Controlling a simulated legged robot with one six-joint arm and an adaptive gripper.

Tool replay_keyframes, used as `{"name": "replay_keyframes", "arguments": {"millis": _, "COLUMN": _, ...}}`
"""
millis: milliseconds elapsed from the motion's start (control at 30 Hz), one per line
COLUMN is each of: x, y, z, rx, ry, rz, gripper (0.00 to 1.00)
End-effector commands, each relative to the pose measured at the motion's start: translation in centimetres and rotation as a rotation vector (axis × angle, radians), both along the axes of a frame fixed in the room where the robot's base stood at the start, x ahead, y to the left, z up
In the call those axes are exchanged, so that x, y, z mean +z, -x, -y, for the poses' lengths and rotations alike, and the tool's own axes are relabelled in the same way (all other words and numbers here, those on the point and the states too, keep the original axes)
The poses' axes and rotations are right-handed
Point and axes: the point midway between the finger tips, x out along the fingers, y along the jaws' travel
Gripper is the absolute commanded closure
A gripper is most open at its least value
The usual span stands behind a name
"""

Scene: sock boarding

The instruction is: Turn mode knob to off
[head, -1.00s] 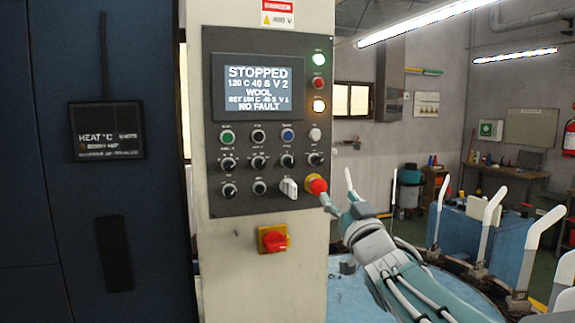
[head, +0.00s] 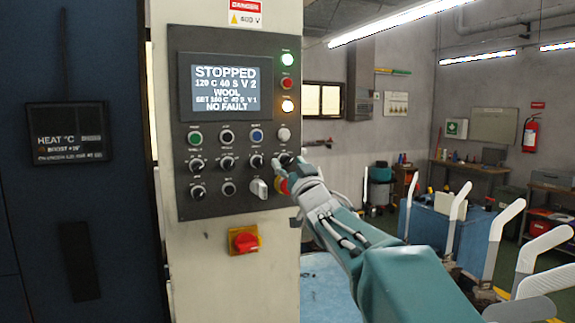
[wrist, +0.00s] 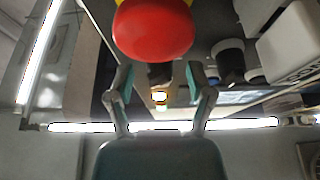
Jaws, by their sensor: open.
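The control panel (head: 215,210) carries rows of small round knobs and a larger white lever knob (head: 259,188). Labels are too small to read, so I cannot tell which is the mode knob. My gripper (head: 283,165) is at the panel's right side, by the right-end black knob (head: 286,158) of the upper knob row. In the wrist view my gripper (wrist: 158,78) is open, with that dark knob (wrist: 160,73) showing between its fingers. I cannot tell if they touch it. The white lever knob (wrist: 288,42) lies off to the right there.
A red emergency button (wrist: 153,30) is very close to my gripper, filling the top of the wrist view. A red switch on yellow (head: 244,240) sits below the panel. The screen (head: 225,88) reads STOPPED. White levers (head: 500,220) stand at right.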

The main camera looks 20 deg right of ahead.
Motion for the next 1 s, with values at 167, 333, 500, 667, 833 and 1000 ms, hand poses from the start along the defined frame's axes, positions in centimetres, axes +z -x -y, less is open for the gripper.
{"name": "replay_keyframes", "arguments": {"millis": 167, "x": 0.06, "y": -0.15, "z": -0.01, "rx": 0.000, "ry": 0.000, "rz": 0.000, "gripper": 0.32}}
{"name": "replay_keyframes", "arguments": {"millis": 333, "x": 0.05, "y": -0.13, "z": -0.01, "rx": 0.000, "ry": 0.000, "rz": 0.000, "gripper": 0.67}}
{"name": "replay_keyframes", "arguments": {"millis": 500, "x": 0.06, "y": -0.13, "z": -0.02, "rx": 0.000, "ry": 0.000, "rz": 0.000, "gripper": 1.00}}
{"name": "replay_keyframes", "arguments": {"millis": 667, "x": 0.07, "y": -0.12, "z": -0.02, "rx": 0.001, "ry": 0.004, "rz": 0.000, "gripper": 1.00}}
{"name": "replay_keyframes", "arguments": {"millis": 833, "x": 0.08, "y": -0.13, "z": 0.01, "rx": 0.000, "ry": 0.038, "rz": 0.000, "gripper": 1.00}}
{"name": "replay_keyframes", "arguments": {"millis": 1000, "x": 0.09, "y": -0.15, "z": 0.05, "rx": 0.000, "ry": 0.126, "rz": 0.001, "gripper": 1.00}}
